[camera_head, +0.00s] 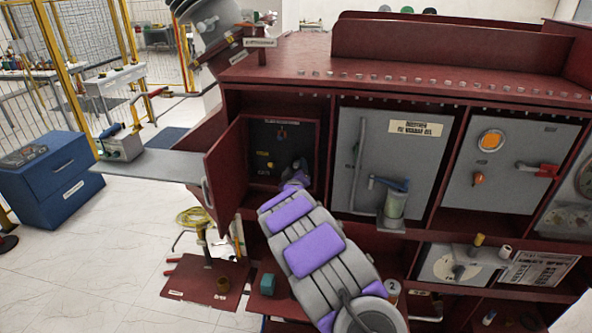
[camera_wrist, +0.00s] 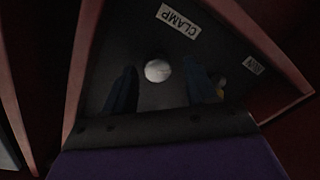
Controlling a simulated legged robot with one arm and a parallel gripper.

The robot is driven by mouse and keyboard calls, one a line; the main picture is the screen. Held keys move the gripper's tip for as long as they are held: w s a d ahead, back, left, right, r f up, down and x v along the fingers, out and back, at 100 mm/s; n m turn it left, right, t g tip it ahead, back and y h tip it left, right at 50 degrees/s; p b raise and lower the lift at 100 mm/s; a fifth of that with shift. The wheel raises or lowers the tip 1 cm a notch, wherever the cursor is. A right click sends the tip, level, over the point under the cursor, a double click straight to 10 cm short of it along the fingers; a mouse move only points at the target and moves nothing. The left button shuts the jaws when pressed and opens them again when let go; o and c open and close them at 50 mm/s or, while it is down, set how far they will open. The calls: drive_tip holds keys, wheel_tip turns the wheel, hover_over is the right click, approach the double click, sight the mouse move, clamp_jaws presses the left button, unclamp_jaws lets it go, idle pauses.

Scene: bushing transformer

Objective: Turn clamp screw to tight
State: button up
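The clamp screw shows as a pale round knob (camera_wrist: 157,71) on a dark panel in the wrist view, below a white CLAMP label (camera_wrist: 178,17). My gripper (camera_wrist: 160,90) is open, with one dark finger on each side of the knob and a visible gap to each. I cannot tell how far the knob lies beyond the fingertips. In the head view my gripper (camera_head: 298,170) reaches into the red open-doored compartment (camera_head: 250,140). There the arm and gripper hide part of the panel, and I cannot make out the clamp screw.
The compartment's open door (camera_head: 223,172) stands left of my arm. A second small label (camera_wrist: 256,65) and a yellow part (camera_wrist: 221,88) are right of the gripper. White floor lies open at left.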

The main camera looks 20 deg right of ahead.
drive_tip(key=shift+d+f, duration=0.1)
drive_tip(key=shift+d, duration=0.05)
drive_tip(key=c, duration=1)
drive_tip(key=shift+o, duration=0.2)
